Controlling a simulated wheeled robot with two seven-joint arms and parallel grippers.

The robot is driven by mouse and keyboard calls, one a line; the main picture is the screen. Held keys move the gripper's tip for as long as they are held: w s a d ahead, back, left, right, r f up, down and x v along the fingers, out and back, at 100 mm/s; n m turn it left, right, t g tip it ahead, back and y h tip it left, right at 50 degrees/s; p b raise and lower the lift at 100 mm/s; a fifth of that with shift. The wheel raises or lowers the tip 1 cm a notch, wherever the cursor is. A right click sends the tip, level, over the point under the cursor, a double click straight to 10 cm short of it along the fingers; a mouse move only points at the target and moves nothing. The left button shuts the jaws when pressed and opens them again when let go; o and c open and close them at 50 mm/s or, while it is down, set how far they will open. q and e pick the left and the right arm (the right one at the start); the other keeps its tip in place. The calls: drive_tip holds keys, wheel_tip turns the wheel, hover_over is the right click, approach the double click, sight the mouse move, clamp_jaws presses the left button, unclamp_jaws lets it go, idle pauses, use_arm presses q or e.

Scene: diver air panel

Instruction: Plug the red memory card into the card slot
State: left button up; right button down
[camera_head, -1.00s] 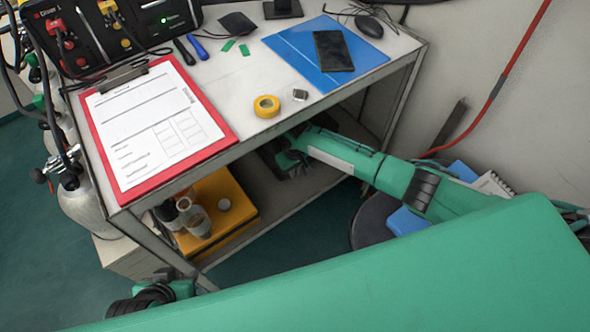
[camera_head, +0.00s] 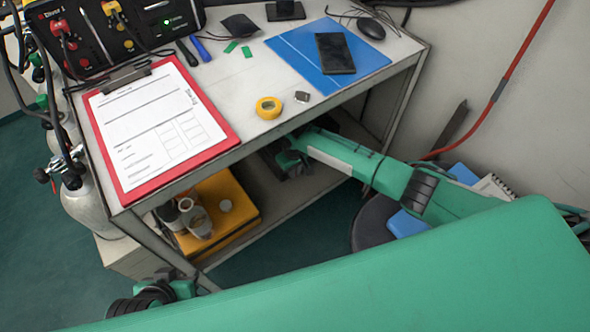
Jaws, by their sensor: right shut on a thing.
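I cannot make out a red memory card anywhere in the head view. The black air panel (camera_head: 120,48) stands at the back left of the table, with red and yellow fittings and a small green light. I cannot make out a card slot on it. My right gripper (camera_head: 290,165) is below the table's front edge, partly in shadow. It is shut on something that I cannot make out. My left gripper (camera_head: 160,295) is low at the left, dark and partly cut off by my green arm; its fingers cannot be made out.
The table (camera_head: 225,90) holds a red clipboard (camera_head: 232,140), yellow tape (camera_head: 268,108), a small grey piece (camera_head: 302,96), green pieces (camera_head: 247,51) and a blue mat (camera_head: 290,55) with a black phone (camera_head: 334,53). Gas cylinders (camera_head: 90,205) stand at the left. A yellow case (camera_head: 235,210) sits below.

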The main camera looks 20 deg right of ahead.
drive_tip(key=shift+w+a, duration=0.15)
drive_tip(key=shift+w, duration=0.25)
idle(0.7)
drive_tip(key=c, duration=1.5)
unclamp_jaws()
drive_tip(key=shift+r, duration=0.1)
wheel_tip(320, 180, up, 7)
drive_tip(key=shift+r+p, duration=0.2)
drive_tip(key=shift+p, duration=0.75)
drive_tip(key=shift+f, duration=0.1)
